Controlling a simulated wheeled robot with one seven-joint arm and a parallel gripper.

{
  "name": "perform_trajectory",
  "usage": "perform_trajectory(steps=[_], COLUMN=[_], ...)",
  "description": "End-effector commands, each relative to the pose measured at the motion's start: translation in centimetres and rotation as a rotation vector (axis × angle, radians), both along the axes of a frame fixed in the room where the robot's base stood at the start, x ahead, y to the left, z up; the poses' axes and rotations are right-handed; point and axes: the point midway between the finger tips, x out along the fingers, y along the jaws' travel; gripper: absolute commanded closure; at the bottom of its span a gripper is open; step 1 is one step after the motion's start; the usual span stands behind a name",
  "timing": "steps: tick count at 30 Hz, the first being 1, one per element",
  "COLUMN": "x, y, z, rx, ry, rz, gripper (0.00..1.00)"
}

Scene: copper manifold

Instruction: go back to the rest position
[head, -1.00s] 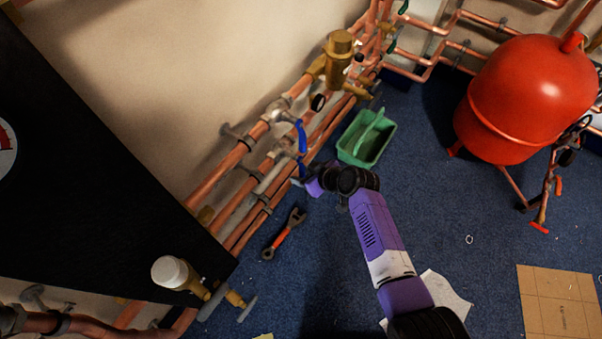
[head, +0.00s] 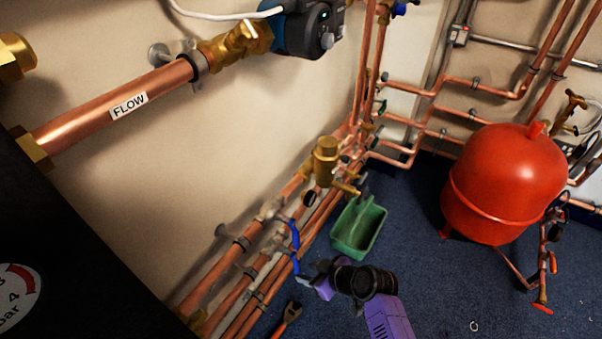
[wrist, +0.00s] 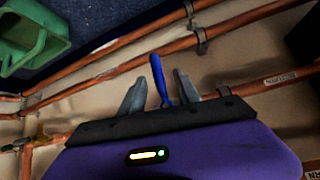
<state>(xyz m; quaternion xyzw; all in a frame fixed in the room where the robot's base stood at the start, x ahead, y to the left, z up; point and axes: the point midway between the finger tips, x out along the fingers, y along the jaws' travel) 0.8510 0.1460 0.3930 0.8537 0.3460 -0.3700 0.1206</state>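My gripper (wrist: 159,92) is open in the wrist view, with its two grey fingers apart. A blue lever handle (wrist: 160,78) stands between them, with a gap visible on each side; contact at its base cannot be told. In the head view my gripper (head: 300,272) is small and partly hidden by my wrist, low beside the copper pipes. The blue lever (head: 293,236) shows on the pipes just above it.
Copper pipes (head: 235,258) run along the wall close to my gripper. A green tray (head: 358,228) and an orange-handled tool (head: 290,314) lie on the blue floor. A red tank (head: 505,185) stands at right. Floor between tray and tank is clear.

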Motion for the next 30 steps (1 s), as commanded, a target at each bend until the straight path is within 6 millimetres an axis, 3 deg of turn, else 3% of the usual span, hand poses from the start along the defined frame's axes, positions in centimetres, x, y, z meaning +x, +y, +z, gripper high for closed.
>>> perform_trajectory(steps=[5,8,13,16,23,26,30], x=[0.1,1.2,4.3,4.5,0.8,-2.2,-7.6], y=[0.0,-0.5,-2.0,-3.5,-6.7,-8.1,-10.1], z=[0.1,0.6,4.1,6.3,9.3,10.7,13.1], rx=[0.009,0.029,0.054,0.082,0.143,0.171,0.212], ry=[0.005,-0.011,-0.113,-0.197,-0.339,-0.399,-0.484], rz=[-0.015,-0.084,-0.205,-0.313,-0.496,-0.566,-0.651], gripper=[0.61,0.61,0.61,0.61,0.61,0.61,0.61])
